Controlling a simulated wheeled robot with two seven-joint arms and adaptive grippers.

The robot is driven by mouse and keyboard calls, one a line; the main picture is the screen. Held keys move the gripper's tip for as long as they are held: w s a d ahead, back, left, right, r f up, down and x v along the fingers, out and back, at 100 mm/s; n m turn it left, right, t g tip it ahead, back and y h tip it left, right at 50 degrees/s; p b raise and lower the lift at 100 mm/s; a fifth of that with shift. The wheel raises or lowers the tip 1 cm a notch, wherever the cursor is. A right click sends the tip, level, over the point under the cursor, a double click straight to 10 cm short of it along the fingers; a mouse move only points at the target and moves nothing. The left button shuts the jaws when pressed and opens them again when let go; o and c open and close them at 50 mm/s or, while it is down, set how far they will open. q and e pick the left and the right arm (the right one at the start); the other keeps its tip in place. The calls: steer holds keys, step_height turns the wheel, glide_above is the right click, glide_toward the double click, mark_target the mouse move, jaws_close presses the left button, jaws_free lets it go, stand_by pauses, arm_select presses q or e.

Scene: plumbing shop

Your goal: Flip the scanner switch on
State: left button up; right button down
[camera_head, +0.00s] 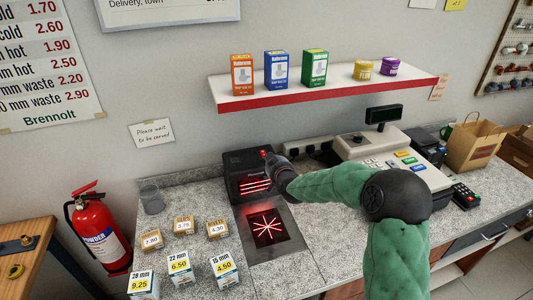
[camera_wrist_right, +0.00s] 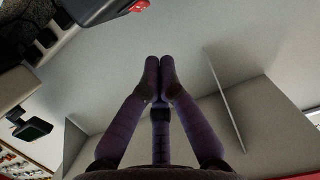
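The black scanner (camera_head: 245,165) stands on the counter against the wall. Red lines glow on its front, and a red starburst shows in the dark glass plate (camera_head: 266,228) set in the counter before it. A small red switch (camera_head: 263,153) shows at the scanner's right side, by my right gripper (camera_head: 270,160). In the right wrist view the red switch (camera_wrist_right: 139,6) is at the top edge, on a dark body, apart from the fingertips. My right gripper (camera_wrist_right: 159,62) there has its fingertips together, with nothing seen between them. Whether the switch is pressed is too small to tell. My left gripper is not in view.
A cash register (camera_head: 380,150) and card terminal (camera_head: 465,195) stand to the right. A red-edged shelf (camera_head: 330,88) with boxes and tins hangs above. Small priced boxes (camera_head: 180,265) stand at the front left. A glass (camera_head: 151,198) is left of the scanner.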

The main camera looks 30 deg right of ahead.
steer(key=shift+s+a, duration=0.25)
steer(key=shift+s, duration=0.85)
steer(key=shift+r, duration=0.15)
